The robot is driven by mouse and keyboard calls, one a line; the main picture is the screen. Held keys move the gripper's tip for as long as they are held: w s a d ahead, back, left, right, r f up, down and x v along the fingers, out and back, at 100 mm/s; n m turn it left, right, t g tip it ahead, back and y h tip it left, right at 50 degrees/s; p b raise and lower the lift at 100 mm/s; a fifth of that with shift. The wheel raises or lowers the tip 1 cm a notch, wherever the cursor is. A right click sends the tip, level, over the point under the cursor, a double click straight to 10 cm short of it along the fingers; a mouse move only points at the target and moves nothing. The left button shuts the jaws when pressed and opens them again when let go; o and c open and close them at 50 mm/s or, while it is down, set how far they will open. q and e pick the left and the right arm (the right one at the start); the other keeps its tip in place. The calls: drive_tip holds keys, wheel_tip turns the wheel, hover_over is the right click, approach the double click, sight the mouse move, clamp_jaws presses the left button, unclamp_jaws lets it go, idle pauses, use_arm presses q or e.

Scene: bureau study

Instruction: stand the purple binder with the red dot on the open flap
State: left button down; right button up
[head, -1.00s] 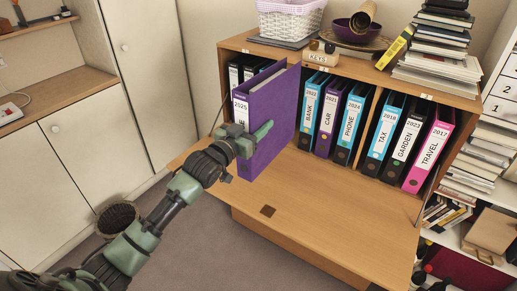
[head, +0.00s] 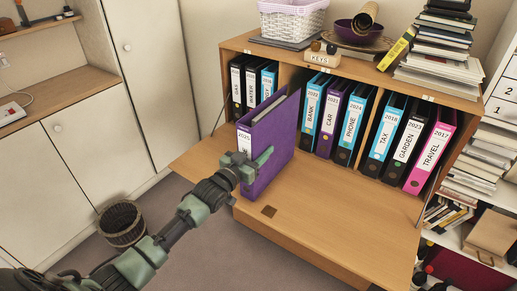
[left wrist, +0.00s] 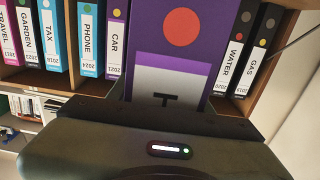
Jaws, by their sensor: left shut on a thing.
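The purple binder (head: 272,146) is upright above the left part of the open flap (head: 330,220), its white spine label facing out. Its lower edge is at or just above the wood; I cannot tell whether it touches. My left gripper (head: 247,168) is shut on the lower part of its spine end. In the left wrist view the binder (left wrist: 213,62) shows a red dot (left wrist: 182,27) above its label, between the gripper's fingers (left wrist: 168,112). The dot is hard to make out in the head view. My right gripper is not in view.
Inside the bureau stand several binders, including Bank (head: 312,108) and Travel (head: 430,155), with a gap behind the held one. The flap's middle and right are clear. A wicker basket (head: 122,224) stands on the floor at left. Books (head: 440,50) are stacked on top.

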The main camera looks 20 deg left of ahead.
use_arm(q)
drive_tip(key=shift+r, duration=0.2)
drive_tip(key=c, duration=1)
unclamp_jaws()
drive_tip(key=shift+f, duration=0.3)
drive_tip(key=o, duration=0.4)
drive_tip(key=s, duration=0.4)
drive_tip(key=s+a, duration=0.1)
drive_tip(key=s, duration=0.3)
drive_tip(key=s+a+b, duration=0.1)
drive_tip(key=s, duration=0.3)
drive_tip(key=shift+r, duration=0.2)
